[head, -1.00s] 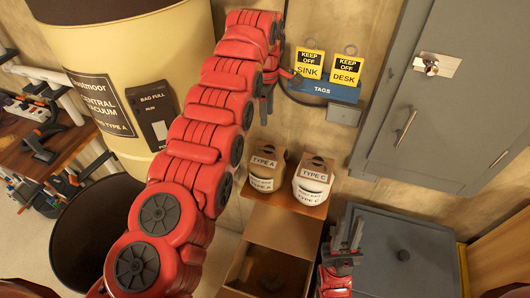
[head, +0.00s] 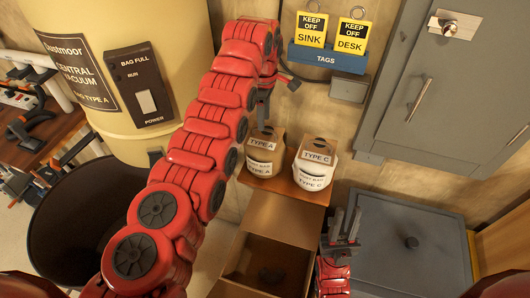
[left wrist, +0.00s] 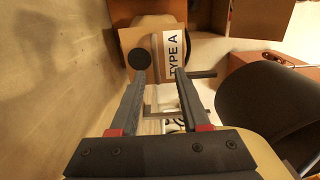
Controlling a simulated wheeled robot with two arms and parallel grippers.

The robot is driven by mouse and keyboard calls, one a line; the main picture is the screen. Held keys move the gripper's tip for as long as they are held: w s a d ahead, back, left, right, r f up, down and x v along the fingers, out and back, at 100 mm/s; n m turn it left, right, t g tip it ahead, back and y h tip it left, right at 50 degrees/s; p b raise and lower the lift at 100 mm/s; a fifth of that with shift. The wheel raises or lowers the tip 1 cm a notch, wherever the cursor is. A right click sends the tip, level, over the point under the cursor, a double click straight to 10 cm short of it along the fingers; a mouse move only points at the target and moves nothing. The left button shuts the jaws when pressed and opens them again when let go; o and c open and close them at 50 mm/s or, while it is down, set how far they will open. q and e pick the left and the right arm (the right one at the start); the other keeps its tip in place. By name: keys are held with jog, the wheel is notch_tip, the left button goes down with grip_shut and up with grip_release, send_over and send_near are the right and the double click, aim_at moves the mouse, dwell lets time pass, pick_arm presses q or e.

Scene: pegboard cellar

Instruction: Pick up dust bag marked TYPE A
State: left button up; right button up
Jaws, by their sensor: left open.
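The TYPE A dust bag (head: 262,158) is a pale bag with a brown cardboard collar, standing on a small wooden shelf beside the similar TYPE C bag (head: 313,165). My left gripper (head: 264,112) points down just above the TYPE A collar. In the left wrist view, the collar with its TYPE A label (left wrist: 172,55) lies beyond and partly between the open fingers (left wrist: 161,68). The fingers hold nothing, and I cannot tell whether they touch the collar. My right gripper (head: 346,222) points up below and right of the shelf, fingers apart and empty.
The vacuum canister (head: 190,60) and a black bin (head: 75,235) are at the left.

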aim_at(265, 148)
pick_arm(q)
jog(key=shift+w+f, duration=0.1)
jog(key=shift+f, duration=0.2)
jog(key=shift+w+f+p, duration=0.1)
jog(key=shift+f+p, duration=0.15)
jog(key=shift+p, duration=0.3)
notch_tip(265, 148, down, 4)
jog(key=p, duration=0.3)
jog(key=shift+d+p, duration=0.15)
jog(key=shift+p, duration=0.15)
jog(key=shift+f, duration=0.3)
jog(key=shift+w+f, duration=0.1)
jog(key=shift+w, duration=0.05)
jog(key=shift+c, duration=0.3)
grip_shut()
